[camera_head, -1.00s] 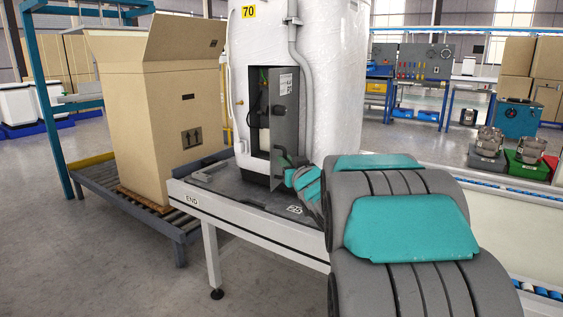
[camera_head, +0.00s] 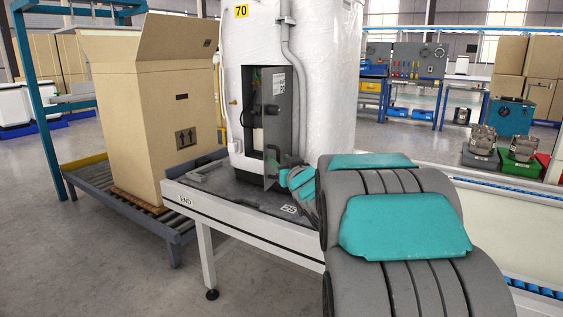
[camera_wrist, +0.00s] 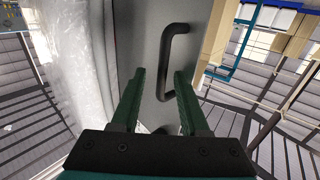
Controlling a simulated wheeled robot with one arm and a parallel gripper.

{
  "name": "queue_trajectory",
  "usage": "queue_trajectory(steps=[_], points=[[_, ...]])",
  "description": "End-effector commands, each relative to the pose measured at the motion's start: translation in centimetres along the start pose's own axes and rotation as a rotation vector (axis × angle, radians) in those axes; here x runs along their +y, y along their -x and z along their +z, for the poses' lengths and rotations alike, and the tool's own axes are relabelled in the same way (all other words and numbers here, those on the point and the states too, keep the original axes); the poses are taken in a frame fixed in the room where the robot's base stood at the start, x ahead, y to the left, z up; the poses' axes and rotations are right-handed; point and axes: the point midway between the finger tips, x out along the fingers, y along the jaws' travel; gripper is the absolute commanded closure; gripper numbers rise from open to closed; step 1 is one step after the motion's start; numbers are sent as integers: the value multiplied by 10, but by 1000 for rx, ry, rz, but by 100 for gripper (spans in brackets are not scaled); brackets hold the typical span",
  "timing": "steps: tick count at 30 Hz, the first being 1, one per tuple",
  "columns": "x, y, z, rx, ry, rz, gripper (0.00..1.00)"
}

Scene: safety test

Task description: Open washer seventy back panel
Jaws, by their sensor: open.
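The washer (camera_head: 330,90) is a white, plastic-wrapped unit with a yellow 70 label, standing upright on the conveyor end. Its grey back panel (camera_head: 283,105) stands swung outward, and a dark opening with parts inside shows beside it. The panel (camera_wrist: 150,30) fills the middle of the wrist view, with a black bar handle (camera_wrist: 166,60) on it. My gripper (camera_wrist: 160,74) is open; the lower end of the handle appears between its two green fingers. Contact cannot be told. In the head view my gripper (camera_head: 282,178) is beside the panel's lower part, partly hidden by my arm.
A tall open cardboard box (camera_head: 155,120) stands on a roller conveyor (camera_head: 125,205) to the left. The washer's conveyor table (camera_head: 240,215) has a front edge marked END. Grey floor is free at the front left. A tool bench (camera_head: 410,85) and bins are behind right.

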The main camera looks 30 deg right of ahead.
Motion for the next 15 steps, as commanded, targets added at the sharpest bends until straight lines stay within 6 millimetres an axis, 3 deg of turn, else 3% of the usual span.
queue_trajectory(steps=[5, 15], points=[[1, 8, 0, 1, 0, 1, 55], [1, 54, 0, 1, -1, 3, 55]])
